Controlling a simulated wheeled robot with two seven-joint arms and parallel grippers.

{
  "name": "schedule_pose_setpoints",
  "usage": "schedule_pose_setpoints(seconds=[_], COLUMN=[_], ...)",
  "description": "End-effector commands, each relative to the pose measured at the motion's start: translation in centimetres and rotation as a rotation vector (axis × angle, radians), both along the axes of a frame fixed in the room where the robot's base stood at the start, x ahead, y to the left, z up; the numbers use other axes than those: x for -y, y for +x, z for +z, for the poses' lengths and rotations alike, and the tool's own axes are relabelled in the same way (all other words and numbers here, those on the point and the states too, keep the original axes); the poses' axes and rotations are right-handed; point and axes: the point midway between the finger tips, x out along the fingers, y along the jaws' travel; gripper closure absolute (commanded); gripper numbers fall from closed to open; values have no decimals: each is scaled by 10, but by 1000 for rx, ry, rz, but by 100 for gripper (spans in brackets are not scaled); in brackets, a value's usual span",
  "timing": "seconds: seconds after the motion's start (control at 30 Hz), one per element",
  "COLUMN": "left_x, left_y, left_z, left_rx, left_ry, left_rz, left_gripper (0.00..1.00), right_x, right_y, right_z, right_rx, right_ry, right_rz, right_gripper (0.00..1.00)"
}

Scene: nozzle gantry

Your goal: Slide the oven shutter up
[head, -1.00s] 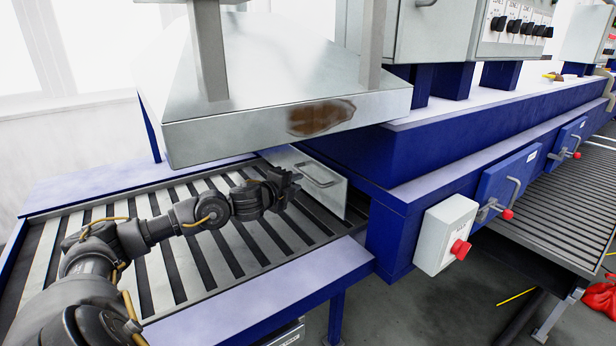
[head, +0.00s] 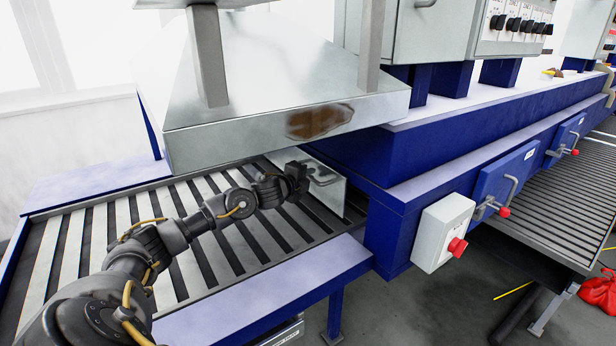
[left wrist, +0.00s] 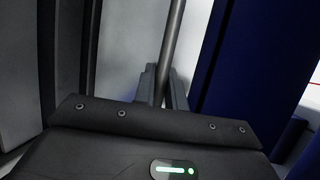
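The oven shutter (head: 334,200) is a grey metal plate with a bar handle (head: 326,180). It stands low at the oven mouth, down near the slatted conveyor, under the metal hood. My left gripper (head: 307,177) is at the handle and hides part of it and of the plate. In the left wrist view, the handle bar (left wrist: 174,40) runs down between the two dark fingers (left wrist: 165,88). They sit close together, one on each side of the bar, and look shut on it. My right gripper is not in view.
The slatted conveyor (head: 130,218) lies under my left arm, with a pale blue side rail (head: 260,300). The metal hood (head: 270,90) overhangs the shutter area. A white box with a red button (head: 442,232) is on the blue oven frame to the right.

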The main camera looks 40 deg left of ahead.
Motion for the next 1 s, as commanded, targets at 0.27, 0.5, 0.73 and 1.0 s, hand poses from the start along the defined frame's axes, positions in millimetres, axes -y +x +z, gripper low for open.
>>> schedule_pose_setpoints(seconds=[0.27, 0.5, 0.73, 1.0], left_x=[0, -1, -2, 0], left_y=[0, 0, 0, 0], left_z=[1, 42, 89, 81], left_rx=[0, 9, 14, 1], left_ry=[0, -2, -3, -1], left_rz=[1, 3, 4, 1], left_gripper=[100, 100, 100, 100], right_x=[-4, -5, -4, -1], right_y=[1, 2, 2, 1], right_z=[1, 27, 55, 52], right_rx=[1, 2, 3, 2], right_ry=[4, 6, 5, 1], right_rz=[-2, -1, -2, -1], right_gripper=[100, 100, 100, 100])
